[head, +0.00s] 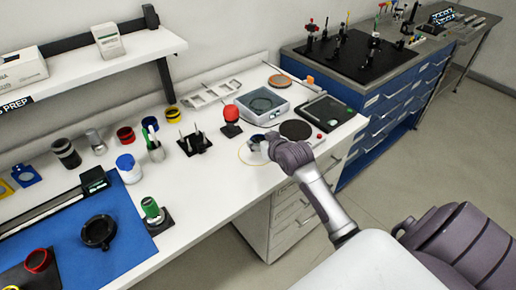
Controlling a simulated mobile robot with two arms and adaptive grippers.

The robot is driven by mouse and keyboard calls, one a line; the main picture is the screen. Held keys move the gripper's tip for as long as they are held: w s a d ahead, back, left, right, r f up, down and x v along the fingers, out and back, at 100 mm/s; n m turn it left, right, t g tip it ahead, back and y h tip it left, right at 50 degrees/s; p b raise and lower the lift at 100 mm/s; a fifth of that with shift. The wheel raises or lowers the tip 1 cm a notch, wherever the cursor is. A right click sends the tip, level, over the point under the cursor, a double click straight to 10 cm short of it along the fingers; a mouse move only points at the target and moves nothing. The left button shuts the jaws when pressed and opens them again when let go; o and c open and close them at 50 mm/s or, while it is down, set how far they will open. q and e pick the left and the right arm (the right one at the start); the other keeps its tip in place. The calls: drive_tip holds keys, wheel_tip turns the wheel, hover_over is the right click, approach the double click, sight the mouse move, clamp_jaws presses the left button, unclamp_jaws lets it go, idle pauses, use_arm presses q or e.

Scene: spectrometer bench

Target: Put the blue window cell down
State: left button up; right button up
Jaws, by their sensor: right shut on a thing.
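My right gripper (269,145) reaches over the white bench from the lower right. It is shut on the blue window cell (257,139), a small dark-blue and pale piece at its fingertips. The gripper hides part of the cell. The cell is over or on a thin yellow ring outline (241,157) on the bench top. I cannot tell whether the cell touches the bench. My left gripper is not in view.
A red-topped piece (232,115) stands left of the gripper. A grey box with a round dish (262,102), a dark disc (296,130) and a black-topped scale (327,111) sit close behind and right. Bare bench (215,185) lies front left.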

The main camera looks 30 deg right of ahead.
sight(259, 156)
drive_tip(key=shift+x, duration=0.85)
drive_tip(key=shift+a+f+p, duration=0.15)
drive_tip(key=shift+f+p, duration=0.3)
drive_tip(key=shift+f, duration=1.65)
drive_tip(key=o, duration=1.2)
drive_tip(key=shift+f, duration=0.1)
drive_tip(key=shift+r, duration=0.2)
drive_tip(key=shift+s, duration=0.3)
drive_tip(key=b+v, duration=0.1)
drive_tip(key=v, duration=1)
drive_tip(key=shift+s+r, duration=0.1)
drive_tip(key=shift+s, duration=0.1)
